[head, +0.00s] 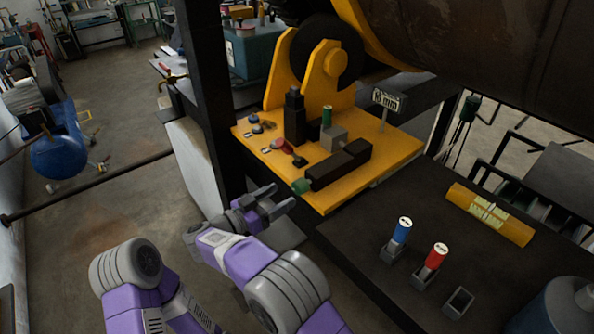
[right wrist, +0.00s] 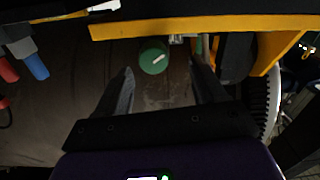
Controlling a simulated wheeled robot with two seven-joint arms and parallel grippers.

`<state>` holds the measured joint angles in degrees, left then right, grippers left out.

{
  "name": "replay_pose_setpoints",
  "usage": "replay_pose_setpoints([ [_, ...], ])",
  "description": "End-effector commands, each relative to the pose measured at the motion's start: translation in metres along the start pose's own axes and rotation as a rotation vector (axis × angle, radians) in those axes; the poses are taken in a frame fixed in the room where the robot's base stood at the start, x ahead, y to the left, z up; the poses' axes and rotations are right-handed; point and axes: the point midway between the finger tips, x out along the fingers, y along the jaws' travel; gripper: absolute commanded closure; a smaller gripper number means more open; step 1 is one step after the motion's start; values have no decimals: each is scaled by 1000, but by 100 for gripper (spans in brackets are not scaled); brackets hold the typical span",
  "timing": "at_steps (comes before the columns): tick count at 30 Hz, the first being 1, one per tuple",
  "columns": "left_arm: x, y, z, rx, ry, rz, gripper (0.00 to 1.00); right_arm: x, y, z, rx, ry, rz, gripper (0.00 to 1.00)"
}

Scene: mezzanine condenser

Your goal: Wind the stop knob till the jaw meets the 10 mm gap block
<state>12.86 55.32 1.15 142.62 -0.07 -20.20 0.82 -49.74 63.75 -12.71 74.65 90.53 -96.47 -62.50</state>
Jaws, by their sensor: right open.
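The stop knob (head: 301,186) is green and sits on the near end of a black slide body (head: 338,165) on a yellow plate. In the right wrist view the knob (right wrist: 153,57) shows a white mark. The gap block (head: 334,139) looks like a grey block with a green upright handle, between the slide body and a black upright post (head: 294,117). I cannot tell whether the jaw touches it. My right gripper (head: 279,203) is open and empty, just left of and below the knob. In its wrist view the knob lies between and beyond the fingertips (right wrist: 162,70). My left gripper is not in view.
A "10 mm" sign (head: 387,99) stands on the yellow plate (head: 395,150). A red-handled part (head: 290,148) lies near the post. Blue (head: 401,231) and red (head: 435,257) handled blocks stand in holders on the dark table, beside an empty holder (head: 458,303) and a yellow cylinder (head: 490,214).

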Motion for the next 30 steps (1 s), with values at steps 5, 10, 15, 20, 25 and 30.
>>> replay_pose_setpoints([
  [5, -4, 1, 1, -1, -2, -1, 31, 26, 1, -1, -1, 1, 4, 31],
  [10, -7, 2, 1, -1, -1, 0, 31, 53, 1, -1, 0, 1, 2, 31],
  [15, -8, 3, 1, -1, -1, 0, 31, 68, 0, -1, 1, 1, 0, 31],
  [20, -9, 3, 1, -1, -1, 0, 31, 72, 0, -1, 1, 1, 0, 31],
  [25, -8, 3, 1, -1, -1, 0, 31, 72, 0, 0, 1, 1, -1, 32],
  [30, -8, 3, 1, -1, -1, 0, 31, 72, 0, 0, 1, 1, -1, 58],
])
